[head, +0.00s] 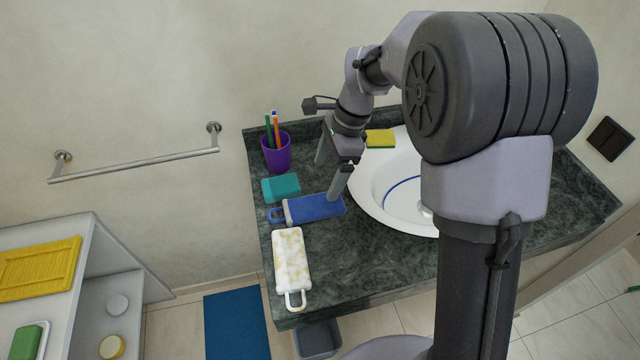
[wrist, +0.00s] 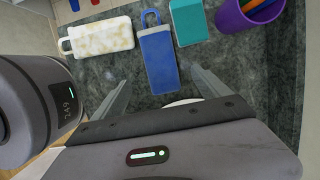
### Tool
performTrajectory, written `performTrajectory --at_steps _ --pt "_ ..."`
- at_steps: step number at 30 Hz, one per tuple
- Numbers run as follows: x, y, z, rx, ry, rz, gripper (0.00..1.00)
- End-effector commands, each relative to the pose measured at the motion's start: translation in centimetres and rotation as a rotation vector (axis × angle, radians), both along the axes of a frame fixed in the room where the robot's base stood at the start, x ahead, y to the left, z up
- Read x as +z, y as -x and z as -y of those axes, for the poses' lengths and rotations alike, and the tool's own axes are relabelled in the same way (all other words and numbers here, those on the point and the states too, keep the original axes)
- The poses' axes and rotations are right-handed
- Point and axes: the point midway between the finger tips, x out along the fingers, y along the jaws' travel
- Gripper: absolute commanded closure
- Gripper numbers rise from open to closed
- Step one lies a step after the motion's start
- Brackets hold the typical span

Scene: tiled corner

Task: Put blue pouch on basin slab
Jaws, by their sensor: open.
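The blue pouch (head: 318,207) lies flat on the dark green basin slab (head: 350,265), with its loop toward the left in the head view. The pouch also shows in the wrist view (wrist: 158,62), between and beyond my fingers. My gripper (head: 333,178) is open and empty above the slab, close over the pouch. In the wrist view its two fingers (wrist: 155,92) are spread wide, one on each side of the pouch's near end. I cannot tell the exact height of the fingertips above the slab.
A teal block (head: 281,188) and a white patterned pouch (head: 290,260) lie beside the blue pouch. A purple cup (head: 277,155) with pens stands behind. A yellow sponge (head: 380,139) lies near the white basin (head: 372,195). A towel bar (head: 140,165) is on the wall.

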Motion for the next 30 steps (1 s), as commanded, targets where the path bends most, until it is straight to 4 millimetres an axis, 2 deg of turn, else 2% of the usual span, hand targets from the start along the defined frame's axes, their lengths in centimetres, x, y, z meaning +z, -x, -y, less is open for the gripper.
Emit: performTrajectory --at_steps 5,7,8,9,11,12,14,15,18,21,24,30 --pt "2.8 0.5 0.7 0.025 0.001 0.027 0.14" --pt "5.5 2.1 1.3 0.097 0.006 0.098 0.14" --pt "7.1 3.3 1.6 0.143 0.012 0.142 0.14" --pt "9.1 5.3 2.1 0.217 0.024 0.21 0.14" --pt "11.8 8.8 3.0 0.341 0.055 0.319 0.14" --pt "13.1 11.3 3.5 0.425 0.081 0.39 0.14" --pt "14.3 14.9 4.2 0.547 0.129 0.491 0.14" --pt "14.7 17.0 4.6 0.623 0.163 0.55 0.14" --pt "14.5 21.1 5.3 0.773 0.243 0.659 0.14" --pt "13.9 23.2 5.7 0.859 0.295 0.716 0.14" --pt "13.6 23.8 5.8 0.891 0.314 0.733 0.14" --pt "13.6 23.8 5.8 0.892 0.313 0.733 0.14"
